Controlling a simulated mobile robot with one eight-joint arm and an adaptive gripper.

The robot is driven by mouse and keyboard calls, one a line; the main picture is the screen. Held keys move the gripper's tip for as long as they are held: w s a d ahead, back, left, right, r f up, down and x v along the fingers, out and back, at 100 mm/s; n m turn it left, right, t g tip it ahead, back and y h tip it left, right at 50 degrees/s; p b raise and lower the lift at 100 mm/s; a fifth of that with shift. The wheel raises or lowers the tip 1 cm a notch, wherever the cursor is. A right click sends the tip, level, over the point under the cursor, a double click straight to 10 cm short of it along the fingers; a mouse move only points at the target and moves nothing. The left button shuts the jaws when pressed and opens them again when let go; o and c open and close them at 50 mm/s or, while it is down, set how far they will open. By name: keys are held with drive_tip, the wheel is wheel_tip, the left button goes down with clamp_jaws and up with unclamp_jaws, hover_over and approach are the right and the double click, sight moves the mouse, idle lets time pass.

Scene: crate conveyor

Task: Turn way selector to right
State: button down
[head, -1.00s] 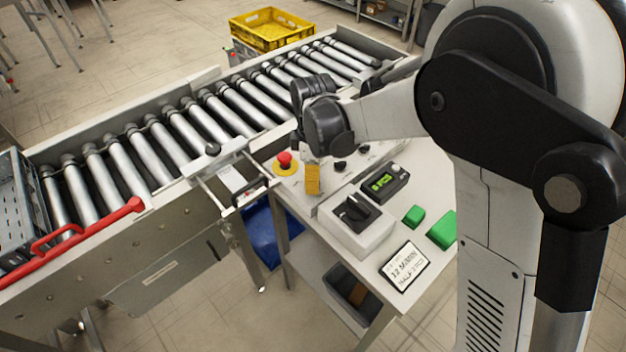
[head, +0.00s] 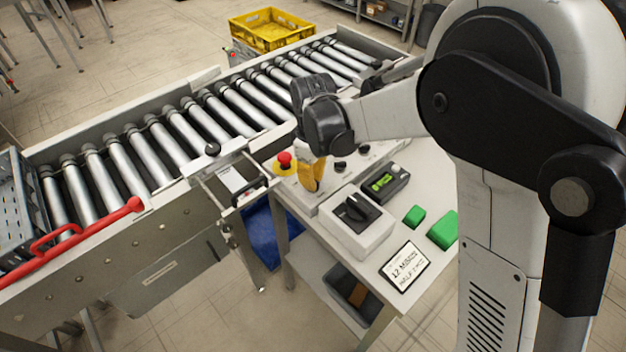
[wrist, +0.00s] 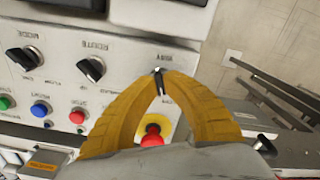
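In the head view my gripper (head: 313,190) points down at the panel beside the red mushroom button (head: 285,158). There the fingers and wrist hide the selector. The knob's exact pointing is partly covered by the fingertips.
The red button (wrist: 152,137) sits between my fingers in the wrist view. A route knob (wrist: 91,69) and another black knob (wrist: 25,58) are beside the selector. A white box with a black switch (head: 357,212) and green blocks (head: 441,229) stand on the table. The roller conveyor (head: 185,125) runs behind.

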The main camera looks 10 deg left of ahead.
drive_tip(key=m, duration=1.3)
idle(0.5)
drive_tip(key=c, duration=1.5)
unclamp_jaws()
drive_tip(key=shift+r, duration=0.1)
wheel_tip(320, 180, up, 12)
